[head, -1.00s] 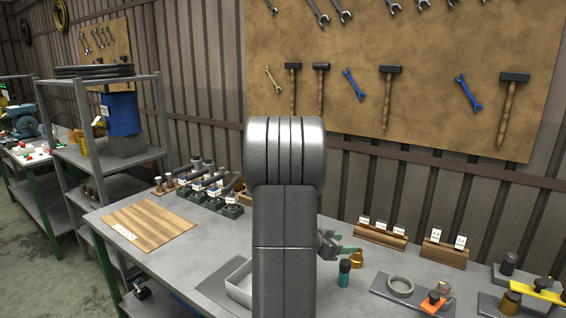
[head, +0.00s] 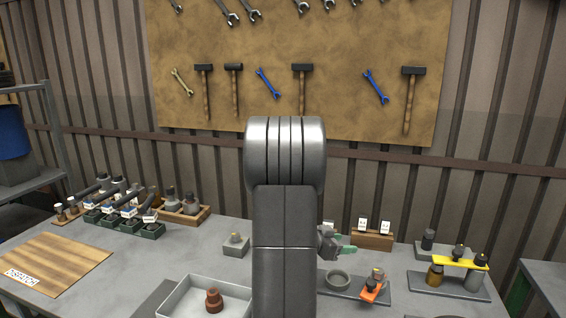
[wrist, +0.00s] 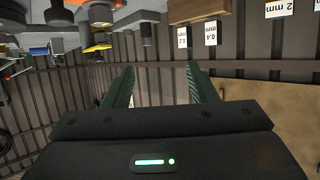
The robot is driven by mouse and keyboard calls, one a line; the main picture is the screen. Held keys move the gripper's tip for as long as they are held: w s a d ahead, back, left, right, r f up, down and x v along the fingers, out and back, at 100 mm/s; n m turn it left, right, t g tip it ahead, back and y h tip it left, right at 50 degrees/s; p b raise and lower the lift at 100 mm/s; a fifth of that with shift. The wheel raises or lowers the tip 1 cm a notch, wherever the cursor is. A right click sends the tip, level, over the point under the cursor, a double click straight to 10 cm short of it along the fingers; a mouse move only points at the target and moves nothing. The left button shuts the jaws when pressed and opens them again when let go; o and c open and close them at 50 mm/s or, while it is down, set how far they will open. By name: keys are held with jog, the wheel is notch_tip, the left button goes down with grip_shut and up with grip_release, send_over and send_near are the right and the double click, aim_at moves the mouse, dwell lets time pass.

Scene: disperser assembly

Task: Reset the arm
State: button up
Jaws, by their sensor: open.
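My gripper (wrist: 160,85) shows in the wrist view with its two green fingers apart and nothing between them. In the head view my gripper (head: 343,250) is partly hidden behind my own grey arm. It is held above the workbench (head: 190,255), near a grey fixture plate with a ring (head: 338,279) and an orange part (head: 371,290). The wrist view looks upside down, with the bench items along its top edge.
A white tray (head: 172,300) holds a reddish-brown part (head: 213,301). A wooden dispatch board (head: 62,264) lies at left. Dark bottles and labelled blocks stand behind it. A wooden card holder (head: 372,240) and a yellow-bridged fixture (head: 460,262) stand at right. A tool board (head: 330,100) hangs behind.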

notch_tip(320, 180, down, 7)
jog(key=shift+r+b, duration=0.1)
jog(key=shift+b, duration=0.35)
jog(key=shift+s, duration=0.1)
